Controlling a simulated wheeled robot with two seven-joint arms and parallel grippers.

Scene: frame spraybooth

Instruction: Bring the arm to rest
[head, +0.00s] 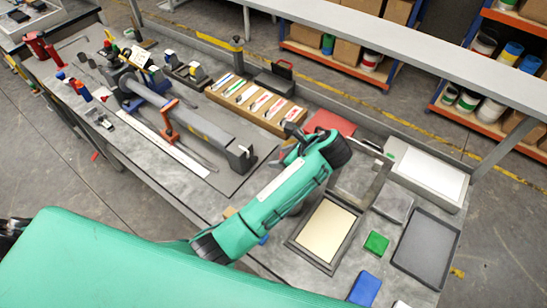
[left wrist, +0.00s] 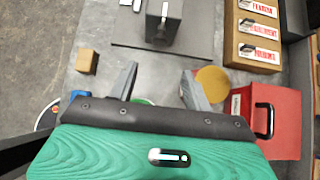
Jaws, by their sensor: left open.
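My left arm, teal with black joints, reaches across the bench in the head view. Its left gripper (head: 293,133) is above the bench, right of the long grey fixture (head: 205,122). My right gripper is in neither view.
The workbench (head: 150,160) is crowded. A wooden rack (left wrist: 236,48) stands beyond the gripper, near a red case (left wrist: 282,112) with a black handle. A tan disc (left wrist: 213,80) and small wooden block (left wrist: 87,61) lie nearby. A grey shelf (head: 420,60) runs behind.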

